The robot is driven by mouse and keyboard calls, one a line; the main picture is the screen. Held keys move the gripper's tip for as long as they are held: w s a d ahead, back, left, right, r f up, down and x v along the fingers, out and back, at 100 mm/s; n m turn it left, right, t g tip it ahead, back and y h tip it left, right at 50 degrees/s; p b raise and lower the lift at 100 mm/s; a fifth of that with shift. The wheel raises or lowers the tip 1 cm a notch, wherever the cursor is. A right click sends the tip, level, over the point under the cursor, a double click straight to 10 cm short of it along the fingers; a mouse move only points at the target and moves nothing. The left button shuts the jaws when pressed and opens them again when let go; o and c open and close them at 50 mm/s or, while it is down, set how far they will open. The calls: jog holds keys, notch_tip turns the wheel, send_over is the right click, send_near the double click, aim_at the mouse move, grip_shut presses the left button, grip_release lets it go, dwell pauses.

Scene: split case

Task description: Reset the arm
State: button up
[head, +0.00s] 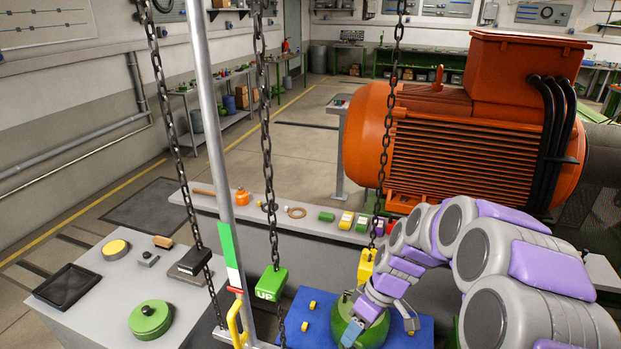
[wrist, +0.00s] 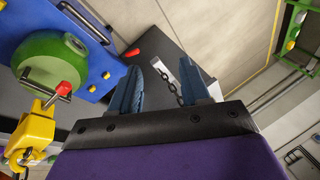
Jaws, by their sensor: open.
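My arm, grey with purple covers, reaches in from the right of the head view, bent downward. My gripper (head: 382,322) is low over the blue plate (head: 413,328), near the green round casing (head: 341,318), which it partly hides. In the wrist view my gripper (wrist: 174,80) is open, its two dark blue fingers apart with nothing held.
Chains (head: 268,150) hang across the left and middle, one with a green UP block (head: 270,283). A yellow hook block (head: 366,267) hangs close to my arm. A grey pole (head: 212,130) stands left. A large orange motor (head: 455,135) is behind my arm.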

jog(key=s+d+r+m+h, duration=0.1)
jog(key=s+r+m, duration=0.2)
jog(key=s, duration=0.6)
jog(key=s+d+r+m+h, duration=0.1)
jog(key=s+r+m+h, duration=0.1)
jog(key=s, duration=0.7)
jog(key=s+d+r+m+h, duration=0.1)
jog(key=s+r+m, duration=0.3)
jog(key=s, duration=0.5)
jog(key=shift+s+d+r+m, duration=0.35)
jog(key=shift+s+r+m, duration=0.05)
jog(key=shift+r, duration=0.25)
jog(key=shift+w, duration=0.1)
